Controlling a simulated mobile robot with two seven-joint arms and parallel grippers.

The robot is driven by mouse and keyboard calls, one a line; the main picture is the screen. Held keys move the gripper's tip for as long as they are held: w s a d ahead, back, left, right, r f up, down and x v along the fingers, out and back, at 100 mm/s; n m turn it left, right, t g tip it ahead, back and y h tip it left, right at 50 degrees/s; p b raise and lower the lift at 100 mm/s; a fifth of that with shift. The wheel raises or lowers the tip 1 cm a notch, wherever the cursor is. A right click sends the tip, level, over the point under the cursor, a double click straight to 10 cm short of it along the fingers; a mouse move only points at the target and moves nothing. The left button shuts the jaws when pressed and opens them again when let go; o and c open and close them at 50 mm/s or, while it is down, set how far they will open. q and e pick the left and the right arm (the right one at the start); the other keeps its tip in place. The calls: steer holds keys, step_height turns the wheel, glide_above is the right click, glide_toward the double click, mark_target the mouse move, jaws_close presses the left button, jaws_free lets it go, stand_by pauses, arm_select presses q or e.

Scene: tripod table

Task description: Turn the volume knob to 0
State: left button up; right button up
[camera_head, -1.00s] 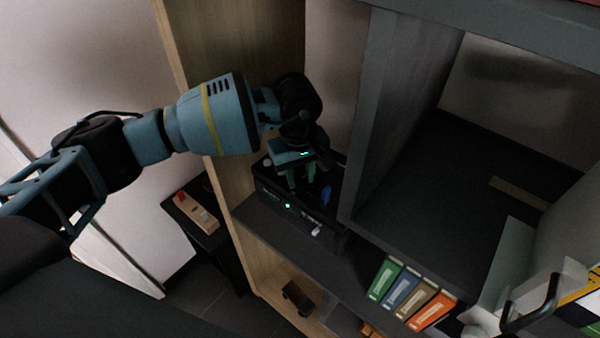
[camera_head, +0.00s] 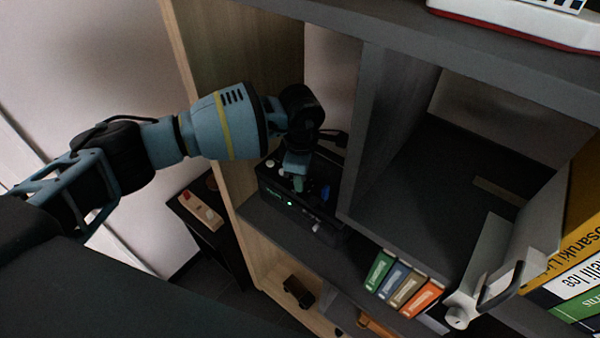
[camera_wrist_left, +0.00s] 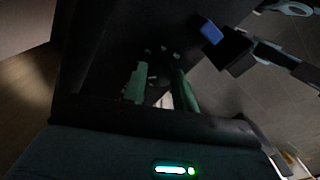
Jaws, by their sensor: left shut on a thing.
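A black box-shaped device (camera_head: 268,187) with a small green light stands on the dark shelf in the head view. My left gripper (camera_head: 298,184) reaches in from the left and points down at the top of the device. In the left wrist view its two green fingers (camera_wrist_left: 160,88) are close together over a dark part with small pale marks around it. The gripper is shut on what appears to be the volume knob, which is mostly hidden by the fingers and the dark picture. I cannot read the knob's setting. My right gripper is not in view.
A blue part (camera_head: 323,192) sits close to the right of the fingers. A wooden side panel (camera_head: 225,50) and a grey divider (camera_head: 385,130) flank the device closely. A power strip (camera_head: 201,211) lies at the left.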

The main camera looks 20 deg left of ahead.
arm_select(q)
steer(key=n, duration=0.1)
steer(key=n+p, duration=0.1)
steer(key=n, duration=0.1)
steer(key=shift+r, duration=0.25)
steer(key=n+p, duration=0.2)
steer(key=n, duration=0.2)
steer(key=n+p, duration=0.1)
steer(key=n, duration=0.2)
steer(key=shift+f+n, duration=0.1)
steer(key=shift+n, duration=0.5)
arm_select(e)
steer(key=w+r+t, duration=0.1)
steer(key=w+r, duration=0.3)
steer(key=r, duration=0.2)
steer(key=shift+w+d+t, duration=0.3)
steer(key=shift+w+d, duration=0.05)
arm_select(q)
steer(key=shift+f, duration=0.1)
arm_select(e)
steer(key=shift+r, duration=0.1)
arm_select(q)
steer(key=o, duration=1)
steer(key=shift+c, duration=0.2)
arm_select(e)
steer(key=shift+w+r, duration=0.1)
